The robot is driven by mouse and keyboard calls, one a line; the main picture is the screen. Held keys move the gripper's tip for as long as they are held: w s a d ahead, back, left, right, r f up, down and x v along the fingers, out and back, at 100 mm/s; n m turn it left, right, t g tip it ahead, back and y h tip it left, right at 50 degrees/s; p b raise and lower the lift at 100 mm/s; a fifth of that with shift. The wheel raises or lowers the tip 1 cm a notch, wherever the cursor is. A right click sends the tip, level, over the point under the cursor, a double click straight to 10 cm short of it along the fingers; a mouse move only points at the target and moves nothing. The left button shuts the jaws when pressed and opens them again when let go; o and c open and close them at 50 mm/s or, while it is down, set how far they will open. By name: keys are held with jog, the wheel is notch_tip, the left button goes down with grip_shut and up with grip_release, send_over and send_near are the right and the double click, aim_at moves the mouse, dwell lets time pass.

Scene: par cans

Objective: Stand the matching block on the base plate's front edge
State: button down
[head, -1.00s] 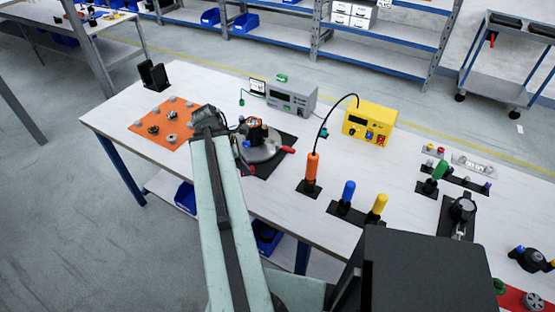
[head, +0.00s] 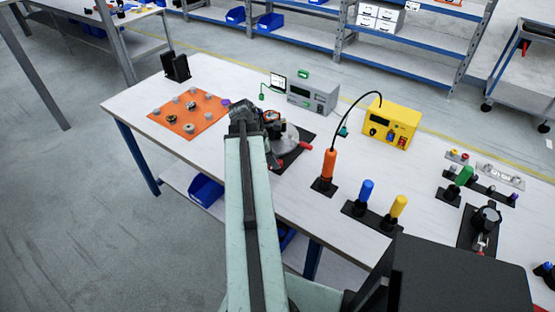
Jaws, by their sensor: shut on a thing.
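My gripper (head: 258,115) is at the far end of my pale green arm, over the bench. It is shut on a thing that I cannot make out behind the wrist. Just past it, a grey round disc (head: 289,148) with a red-ended handle sits on a black base plate (head: 301,134). A dark and orange part stands on the disc and is partly covered by my gripper. I cannot tell whether they touch. A small purple piece (head: 226,103) shows just left of my gripper, at the orange mat's right edge. I cannot pick out the matching block.
An orange mat (head: 199,128) with several grey pegs lies to the left. A grey instrument (head: 313,95) and a yellow box (head: 390,123) stand behind. Orange (head: 329,165), blue (head: 365,192) and yellow (head: 398,206) handles stand upright on the right. The bench's left front is clear.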

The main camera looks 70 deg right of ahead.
jog(key=shift+f, duration=0.3)
jog(key=c, duration=1.3)
grip_release()
jog(key=shift+r+p, duration=0.55)
jog(key=shift+p, duration=0.05)
jog(key=p+v, duration=1)
jog(key=v, duration=0.1)
jog(key=shift+r, duration=0.2)
jog(key=shift+w+f, duration=0.1)
